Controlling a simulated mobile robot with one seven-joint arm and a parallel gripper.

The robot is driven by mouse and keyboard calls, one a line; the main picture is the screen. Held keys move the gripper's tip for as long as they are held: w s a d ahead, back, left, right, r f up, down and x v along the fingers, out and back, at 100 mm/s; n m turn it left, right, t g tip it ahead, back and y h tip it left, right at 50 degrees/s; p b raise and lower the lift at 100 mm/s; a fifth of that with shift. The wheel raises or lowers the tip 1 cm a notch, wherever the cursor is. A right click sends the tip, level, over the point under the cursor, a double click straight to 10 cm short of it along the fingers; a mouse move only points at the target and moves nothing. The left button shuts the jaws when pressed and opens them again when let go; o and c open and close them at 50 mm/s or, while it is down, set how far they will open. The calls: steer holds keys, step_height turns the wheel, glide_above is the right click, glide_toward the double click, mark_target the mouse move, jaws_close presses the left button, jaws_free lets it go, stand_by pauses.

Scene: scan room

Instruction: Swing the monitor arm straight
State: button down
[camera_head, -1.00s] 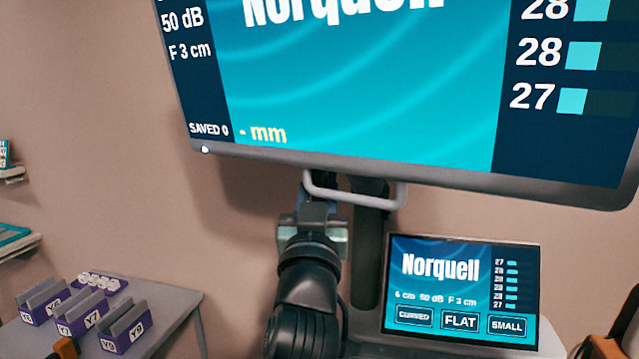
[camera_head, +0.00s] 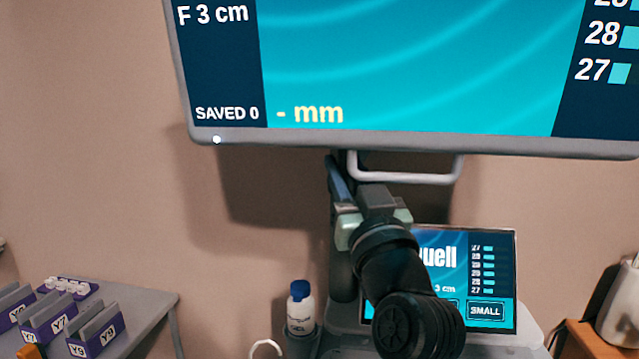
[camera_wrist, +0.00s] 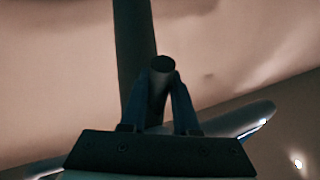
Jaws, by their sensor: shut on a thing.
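The large monitor (camera_head: 420,143) fills the top of the head view, and its lower edge lies almost level. A pale U-shaped handle (camera_head: 412,178) hangs below that edge. My gripper (camera_head: 341,168) is shut on the handle at its left end, just under the monitor. In the wrist view the fingers (camera_wrist: 164,88) close on a dark round bar end (camera_wrist: 162,65). A dark upright post (camera_wrist: 134,40) stands behind them. The monitor arm's joint is hidden behind the screen and my arm.
A small console screen (camera_head: 495,262) is partly covered by my arm. A white bottle with a blue cap (camera_head: 300,308) stands left of it. A grey table (camera_head: 150,310) with purple labelled holders (camera_head: 97,333) is at lower left. A wooden surface (camera_head: 590,338) is at lower right.

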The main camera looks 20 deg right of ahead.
steer(key=d, duration=0.1)
steer(key=s+d, duration=0.2)
steer(key=shift+d+r+b, duration=0.1)
steer(key=shift+d+b, duration=0.25)
steer(key=shift+b, duration=0.05)
steer(key=c, duration=0.7)
jaws_free()
steer(key=shift+w, duration=0.1)
steer(key=shift+o, duration=0.2)
steer(key=b+v, duration=0.2)
steer(key=v, duration=1.1)
steer(key=shift+w+a, duration=0.15)
steer(key=shift+a, duration=0.05)
